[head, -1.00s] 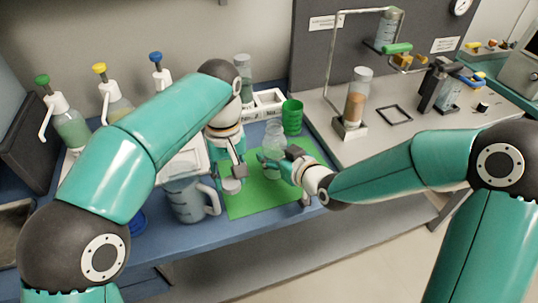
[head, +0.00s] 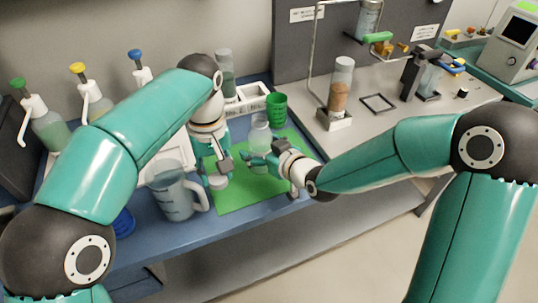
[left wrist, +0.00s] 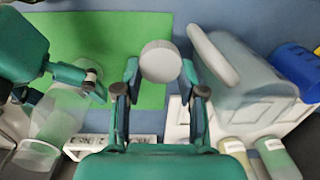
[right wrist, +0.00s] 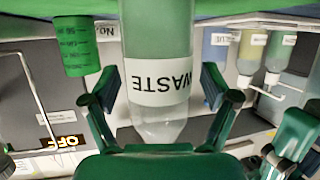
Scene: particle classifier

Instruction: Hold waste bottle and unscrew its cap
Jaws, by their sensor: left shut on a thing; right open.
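The waste bottle (head: 260,134), clear with a white "WASTE" label, stands upright on the green mat (head: 235,197). It fills the middle of the right wrist view (right wrist: 158,45), inverted there, and no cap shows on its tapered top. My right gripper (head: 256,160) is open, its fingers on either side of the bottle with gaps visible. My left gripper (left wrist: 160,75) is shut on the round white-grey cap (left wrist: 160,62). The cap (head: 217,182) is above the mat, left of and apart from the bottle.
A clear jug (head: 171,195) with a handle stands just left of the left gripper. A green cup (head: 277,112) and a white rack (head: 248,98) are behind the bottle. Pump bottles stand at the back left. The mat's front part is clear.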

